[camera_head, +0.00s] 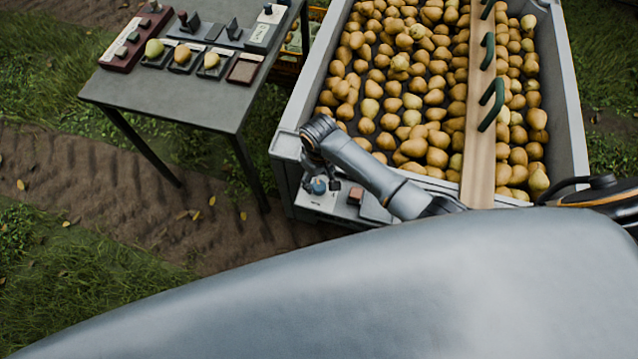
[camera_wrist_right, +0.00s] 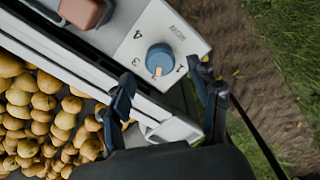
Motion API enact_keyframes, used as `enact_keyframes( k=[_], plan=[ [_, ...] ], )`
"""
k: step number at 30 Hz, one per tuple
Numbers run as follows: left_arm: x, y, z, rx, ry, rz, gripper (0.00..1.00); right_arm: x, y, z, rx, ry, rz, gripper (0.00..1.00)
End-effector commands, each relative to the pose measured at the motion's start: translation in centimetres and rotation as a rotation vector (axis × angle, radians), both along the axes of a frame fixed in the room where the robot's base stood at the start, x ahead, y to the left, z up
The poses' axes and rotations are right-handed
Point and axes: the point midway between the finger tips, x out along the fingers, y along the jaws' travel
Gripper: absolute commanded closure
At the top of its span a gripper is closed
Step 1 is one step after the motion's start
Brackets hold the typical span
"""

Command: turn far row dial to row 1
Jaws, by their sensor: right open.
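A round blue dial (camera_wrist_right: 160,59) sits on a pale panel (camera_wrist_right: 190,45) in the right wrist view. The digits 4, 3 and 1 show around it. The dial also shows in the head view (camera_head: 319,187), at the bin's near left corner. My right gripper (camera_wrist_right: 163,88) is open, its two dark fingers apart on either side of the dial's lower side, with nothing between them. I cannot tell whether they touch the panel. My left gripper is not in view.
A grey bin (camera_head: 578,120) full of pears stands behind the panel, with a wooden plank (camera_head: 480,120) bearing green hooks across it. A reddish block (camera_wrist_right: 85,12) sits beside the dial panel. A grey table (camera_head: 190,100) with trays and pears stands left.

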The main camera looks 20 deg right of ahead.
Motion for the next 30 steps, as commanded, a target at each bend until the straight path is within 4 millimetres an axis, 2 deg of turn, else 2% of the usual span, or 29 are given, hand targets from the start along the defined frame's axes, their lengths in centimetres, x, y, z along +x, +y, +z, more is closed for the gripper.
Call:
enact_keyframes(
  k=[3,7,18,19,27,30],
  plan=[
    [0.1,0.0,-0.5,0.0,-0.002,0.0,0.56,0.0,0.0,-2.1,0.001,0.001,-0.001,0.38],
    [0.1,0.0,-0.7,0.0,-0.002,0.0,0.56,0.0,0.0,-3.3,0.0,0.0,-0.001,0.38],
    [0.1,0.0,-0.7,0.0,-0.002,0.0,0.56,0.0,0.0,-3.9,0.001,-0.002,0.0,0.38],
    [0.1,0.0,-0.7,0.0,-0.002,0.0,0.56,0.0,0.0,-3.9,0.001,-0.002,0.0,0.4],
    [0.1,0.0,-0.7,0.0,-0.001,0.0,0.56,0.0,0.0,-3.9,0.001,-0.002,0.0,0.93],
    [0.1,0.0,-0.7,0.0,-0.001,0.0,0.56,0.0,0.0,-3.9,0.001,-0.002,0.001,0.93]
  ],
)
